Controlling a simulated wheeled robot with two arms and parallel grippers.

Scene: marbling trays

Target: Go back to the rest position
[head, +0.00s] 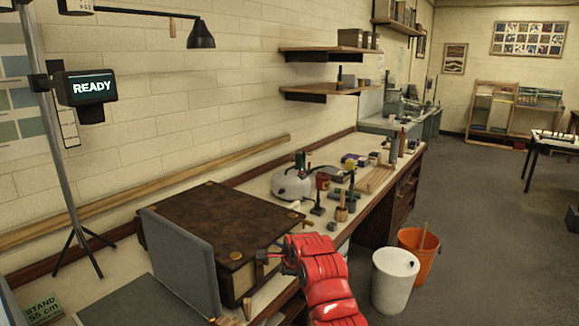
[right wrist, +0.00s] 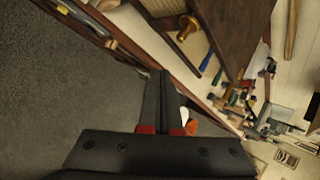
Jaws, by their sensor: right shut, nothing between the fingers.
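My right arm comes in at the bottom middle of the head view, in red padded covers. Its gripper (head: 264,257) is beside the front right corner of a large dark brown box (head: 215,215) with brass fittings; I cannot tell whether they touch. In the right wrist view the black fingers of the right gripper (right wrist: 160,78) lie together, shut with nothing between them. My left gripper is not in view.
The long bench (head: 262,184) holds a white round pot (head: 291,184) and several small tools. A grey upright panel (head: 180,262) stands before the box. A white bin (head: 394,280) and orange bucket (head: 418,256) stand on the floor.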

